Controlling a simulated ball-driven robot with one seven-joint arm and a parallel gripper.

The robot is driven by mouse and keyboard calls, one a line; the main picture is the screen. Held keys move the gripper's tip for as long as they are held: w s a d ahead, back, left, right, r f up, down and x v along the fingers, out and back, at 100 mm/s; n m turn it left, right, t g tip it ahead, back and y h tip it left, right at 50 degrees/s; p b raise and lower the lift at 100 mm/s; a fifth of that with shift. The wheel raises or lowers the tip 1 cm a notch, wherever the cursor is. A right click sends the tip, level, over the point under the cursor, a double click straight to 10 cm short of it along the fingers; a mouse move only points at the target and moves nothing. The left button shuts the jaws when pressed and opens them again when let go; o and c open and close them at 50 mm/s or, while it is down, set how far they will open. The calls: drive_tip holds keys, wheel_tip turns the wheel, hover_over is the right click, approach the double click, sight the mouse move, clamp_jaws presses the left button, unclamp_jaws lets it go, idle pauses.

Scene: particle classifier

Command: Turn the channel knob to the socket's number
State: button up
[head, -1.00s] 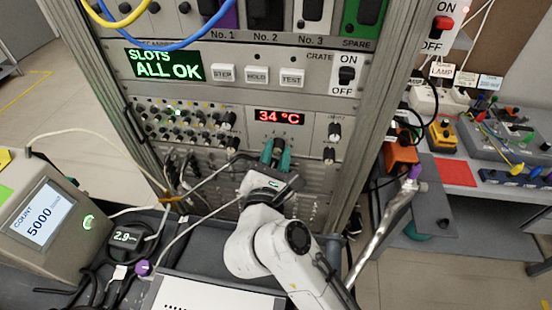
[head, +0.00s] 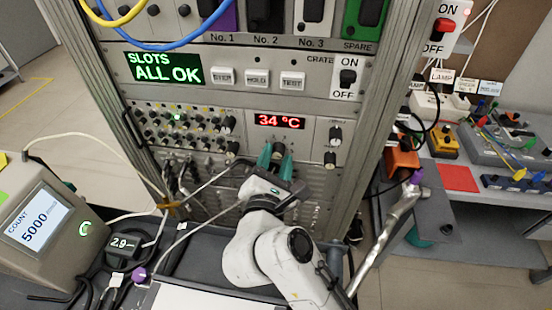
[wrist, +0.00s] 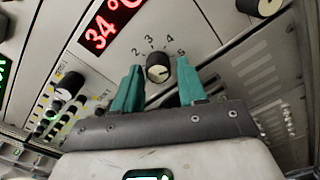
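The channel knob (wrist: 157,72) is a small round dial with a pale face and dark body on the grey panel. Numbers from 2 to 5 show around its upper side in the wrist view. Its pointer direction is too small to read surely. My gripper (wrist: 159,66) is open, with one teal finger at the left and one at the right of the knob in the picture. The knob shows in the gap; no finger visibly touches it. In the head view my gripper (head: 276,152) is at the panel below the red display and mostly hides the knob. No socket number is legible.
The red 34 °C display (head: 280,121) sits above the knob. A panel of small knobs (head: 180,127) lies to the left, with cables (head: 180,175) below it. More black knobs (head: 335,133) are to the right. A vented panel (wrist: 275,85) lies beside the knob.

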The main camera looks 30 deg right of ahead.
drive_tip(key=shift+o, duration=1.2)
drive_tip(key=shift+r, duration=0.1)
drive_tip(key=shift+s, duration=0.1)
drive_tip(key=b+v, duration=0.2)
drive_tip(key=v, duration=0.8)
drive_tip(key=shift+s+a, duration=0.2)
drive_tip(key=shift+s, duration=0.05)
